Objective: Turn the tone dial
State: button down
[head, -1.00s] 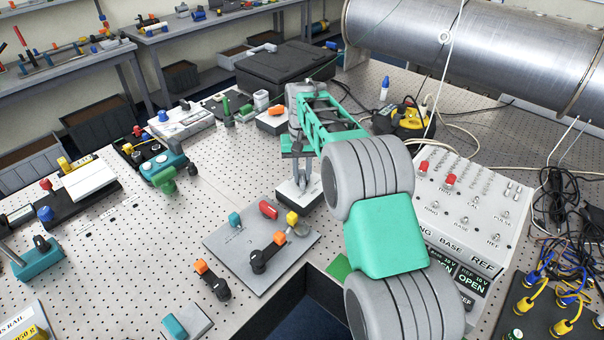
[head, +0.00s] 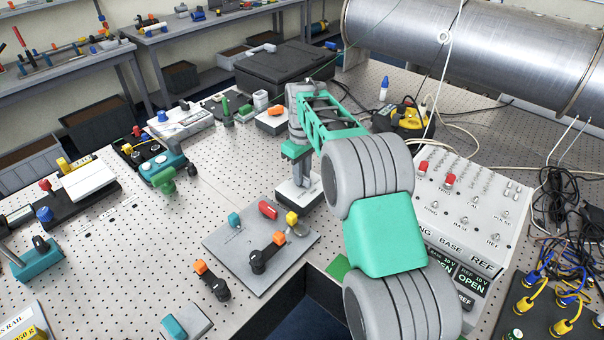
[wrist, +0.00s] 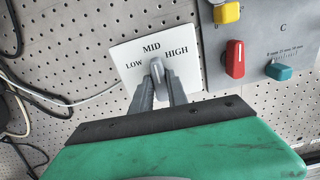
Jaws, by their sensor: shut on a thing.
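The tone dial is a grey knob (wrist: 157,70) on a white plate (wrist: 128,51) marked LOW, MID and HIGH. In the wrist view the knob's visible end lies just below the word MID, roughly in line with it. My gripper (wrist: 162,84) comes from below in that view, with one grey finger on each side of the knob, shut on it. In the head view my gripper (head: 300,180) points down onto the small white-topped dial block (head: 312,197). The knob is mostly hidden there by the fingers.
A grey plate (head: 225,249) with red, yellow, teal and orange-topped parts lies close beside the dial block. A white control box (head: 470,205) stands to the right. A dark opening (head: 300,310) cuts the table in front.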

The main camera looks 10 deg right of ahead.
jog(key=shift+n, duration=0.3)
jog(key=c, duration=1.3)
grip_release()
notch_tip(320, 180, up, 7)
jog(key=shift+r+b, duration=0.2)
jog(key=shift+b, duration=0.45)
jog(key=shift+r, duration=0.2)
